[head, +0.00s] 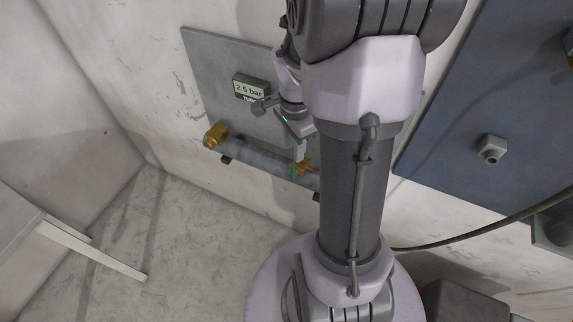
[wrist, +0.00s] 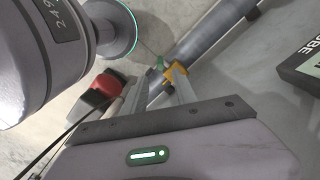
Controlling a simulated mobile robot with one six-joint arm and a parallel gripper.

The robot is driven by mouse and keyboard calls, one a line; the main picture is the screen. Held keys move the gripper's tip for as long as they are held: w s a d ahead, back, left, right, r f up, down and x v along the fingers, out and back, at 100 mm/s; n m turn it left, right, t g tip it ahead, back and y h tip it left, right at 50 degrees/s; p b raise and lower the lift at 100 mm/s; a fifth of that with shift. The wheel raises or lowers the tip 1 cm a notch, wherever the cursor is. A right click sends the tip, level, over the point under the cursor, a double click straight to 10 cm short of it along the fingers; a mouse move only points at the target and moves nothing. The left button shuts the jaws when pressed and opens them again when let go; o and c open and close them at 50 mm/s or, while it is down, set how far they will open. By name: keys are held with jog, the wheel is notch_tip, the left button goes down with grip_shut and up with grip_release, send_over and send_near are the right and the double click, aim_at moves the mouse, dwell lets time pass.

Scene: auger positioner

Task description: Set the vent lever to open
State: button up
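The vent lever is a small green handle (head: 293,173) on a brass valve (head: 306,167) near the right end of a grey pipe, partly hidden behind my arm in the head view. In the wrist view the green lever (wrist: 158,63) and brass valve (wrist: 178,71) lie just beyond my fingertips. My gripper (head: 300,153) is close above the valve, fingers pointing down at it. In the wrist view my gripper (wrist: 157,82) has its two fingers apart, with the lever near the gap. I cannot tell whether a finger touches the lever or valve.
The pipe (head: 255,160) runs along a grey panel (head: 205,70), with a brass fitting (head: 215,136) at its left end. A "2.5 bar" display (head: 249,88) sits above it. A blue panel (head: 480,90) is at the right. A red and black object (wrist: 105,85) is beside my left finger.

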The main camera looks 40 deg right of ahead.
aim_at(292, 178)
notch_tip(292, 178, down, 12)
jog(key=b, duration=0.4)
jog(key=shift+f, duration=0.2)
jog(key=shift+c, duration=0.2)
jog(key=shift+w, duration=0.1)
grip_shut()
